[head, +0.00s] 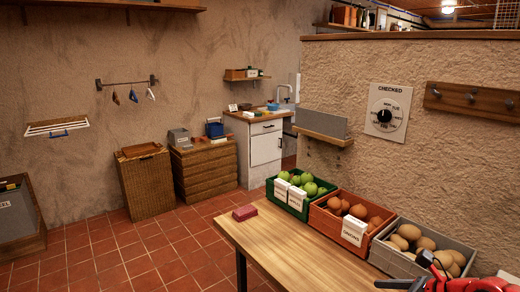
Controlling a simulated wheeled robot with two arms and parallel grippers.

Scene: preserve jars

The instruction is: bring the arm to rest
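A red and black part of my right arm and gripper (432,279) shows at the bottom right corner of the head view. It is beside the right end of the wooden table (262,240), in front of the grey crate of potatoes (380,257). Most of it is cut off by the frame edge, so I cannot tell whether the gripper is open or shut. No held thing can be made out. My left gripper is not in view.
A green crate of apples (284,205) and an orange crate of onions (322,223) line the table's back edge. A dark red block (245,212) lies at the table's left corner. The table's middle and the tiled floor (130,250) to the left are clear.

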